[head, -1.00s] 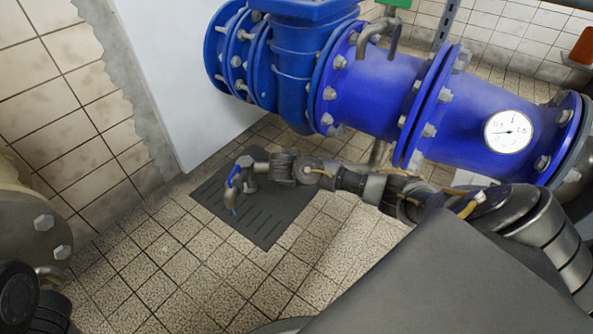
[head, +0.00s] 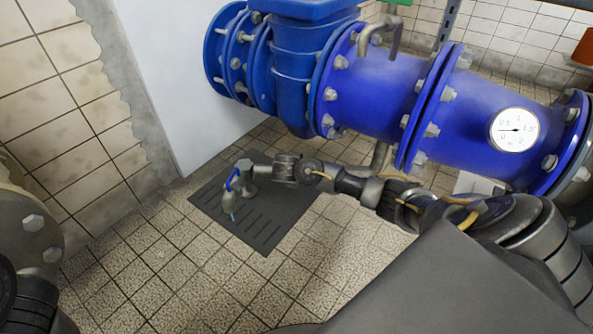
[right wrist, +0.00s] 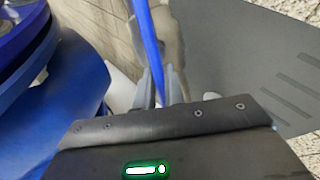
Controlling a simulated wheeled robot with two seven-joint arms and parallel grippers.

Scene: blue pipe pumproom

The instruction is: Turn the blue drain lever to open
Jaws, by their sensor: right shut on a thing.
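The blue drain lever (head: 232,179) sits on a grey drain tap (head: 229,201) above the dark floor drain in the head view. The lever slants, with its upper end at my right gripper (head: 243,166). In the right wrist view the blue lever (right wrist: 148,42) runs as a long bar down between the two grey fingers of my right gripper (right wrist: 160,88), which is shut on it. The fingertips are small and partly hidden in the head view. A small light-blue bit shows just below the tap's spout. My left gripper cannot be made out.
A big blue flanged pipe (head: 375,90) with a round gauge (head: 514,129) runs above and behind my right arm. A dark grooved drain plate (head: 268,228) lies in the tiled floor. A grey flange (head: 30,232) stands at the left edge. The front floor is open.

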